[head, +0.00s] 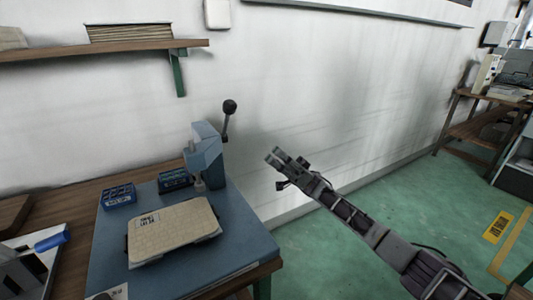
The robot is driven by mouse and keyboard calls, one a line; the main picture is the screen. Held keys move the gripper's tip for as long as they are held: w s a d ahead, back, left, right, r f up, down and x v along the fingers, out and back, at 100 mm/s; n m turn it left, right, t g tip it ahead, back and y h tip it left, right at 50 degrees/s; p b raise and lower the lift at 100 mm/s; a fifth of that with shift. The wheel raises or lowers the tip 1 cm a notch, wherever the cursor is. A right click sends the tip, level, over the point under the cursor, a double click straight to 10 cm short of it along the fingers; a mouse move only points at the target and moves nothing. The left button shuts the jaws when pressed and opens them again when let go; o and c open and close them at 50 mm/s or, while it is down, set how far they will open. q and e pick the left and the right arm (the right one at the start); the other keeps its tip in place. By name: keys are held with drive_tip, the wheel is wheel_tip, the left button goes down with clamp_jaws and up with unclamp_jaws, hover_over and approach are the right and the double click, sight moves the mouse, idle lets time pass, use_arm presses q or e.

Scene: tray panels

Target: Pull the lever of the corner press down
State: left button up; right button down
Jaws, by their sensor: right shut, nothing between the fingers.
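The corner press (205,150) is a blue-grey machine at the back right of the blue mat on the bench. Its lever (228,118) is a dark rod with a round black knob, standing up from the press's right side. A beige panel (172,230) lies on a dark tray in front of the press. My right gripper (275,157) is shut and empty, in the air to the right of the press and lower than the knob, apart from the lever. My left gripper is not in view.
Two small blue bins (119,197) and (175,181) stand on the blue mat (240,258). A shelf (110,48) with a green bracket hangs on the wall above. A blue-handled tool (52,238) lies at the left. Open green floor (340,240) is at the right.

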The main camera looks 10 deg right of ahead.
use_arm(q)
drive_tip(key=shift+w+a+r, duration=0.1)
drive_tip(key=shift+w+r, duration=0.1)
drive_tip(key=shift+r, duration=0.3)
use_arm(e)
drive_tip(key=shift+s+d+f, duration=0.25)
drive_tip(key=shift+s+d, duration=0.05)
drive_tip(key=shift+d, duration=0.35)
drive_tip(key=shift+s+d+f, duration=0.25)
drive_tip(key=shift+s+d, duration=0.05)
drive_tip(key=shift+d, duration=0.3)
drive_tip(key=shift+s+d+f, duration=0.25)
drive_tip(key=shift+s+d, duration=0.05)
drive_tip(key=shift+d, duration=0.35)
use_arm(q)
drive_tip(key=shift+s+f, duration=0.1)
